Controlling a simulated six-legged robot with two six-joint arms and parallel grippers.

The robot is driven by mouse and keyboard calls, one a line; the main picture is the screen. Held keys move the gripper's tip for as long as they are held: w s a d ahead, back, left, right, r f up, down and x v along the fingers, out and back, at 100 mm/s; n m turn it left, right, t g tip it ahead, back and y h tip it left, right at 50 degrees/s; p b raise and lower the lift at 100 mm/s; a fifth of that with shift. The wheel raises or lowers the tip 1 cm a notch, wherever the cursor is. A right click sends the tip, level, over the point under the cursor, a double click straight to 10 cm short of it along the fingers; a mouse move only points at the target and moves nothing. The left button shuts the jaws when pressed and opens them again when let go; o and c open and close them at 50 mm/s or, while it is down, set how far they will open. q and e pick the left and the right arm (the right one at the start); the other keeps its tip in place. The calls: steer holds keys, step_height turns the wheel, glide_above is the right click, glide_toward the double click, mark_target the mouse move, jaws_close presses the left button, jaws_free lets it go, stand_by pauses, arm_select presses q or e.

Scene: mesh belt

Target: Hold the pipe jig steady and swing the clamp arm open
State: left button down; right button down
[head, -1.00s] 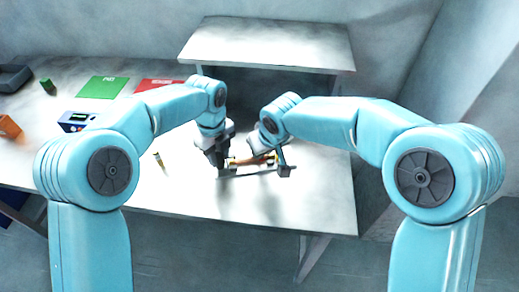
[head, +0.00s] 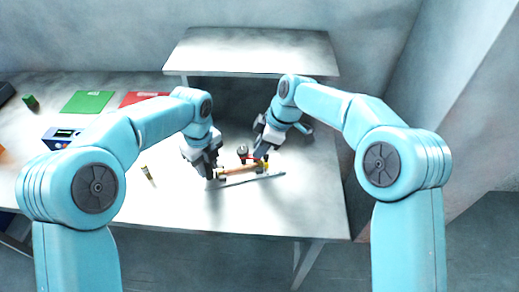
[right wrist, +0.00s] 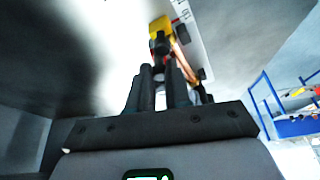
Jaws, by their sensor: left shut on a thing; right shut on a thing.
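The pipe jig (head: 250,181) is a long pale bar lying on the table, with a copper pipe (head: 238,169) along it and a yellow part (head: 265,164) at its right end. My left gripper (head: 212,174) is shut at the jig's left end; its fingertips are hard to make out. My right gripper (head: 258,152) is at the far side of the right end, shut on what looks like the clamp arm, a thin red piece (head: 254,158). In the right wrist view the closed fingers (right wrist: 161,72) meet a dark piece (right wrist: 160,43) beside the yellow block (right wrist: 159,27).
A raised shelf (head: 255,50) stands behind the jig. A small dark round item (head: 242,150) is just behind the pipe. A small cylinder (head: 148,173), a blue device (head: 62,137), green mat (head: 87,102) and red mat (head: 143,98) lie left. The front table is clear.

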steer(key=shift+w+n+g, duration=0.4)
steer(key=shift+w+n, duration=0.05)
steer(key=shift+n, duration=0.5)
steer(key=shift+w+n+g, duration=0.4)
steer(key=shift+n, duration=0.55)
steer(key=c, duration=1.1)
jaws_free()
steer(key=shift+o, duration=0.2)
steer(key=shift+s, duration=0.1)
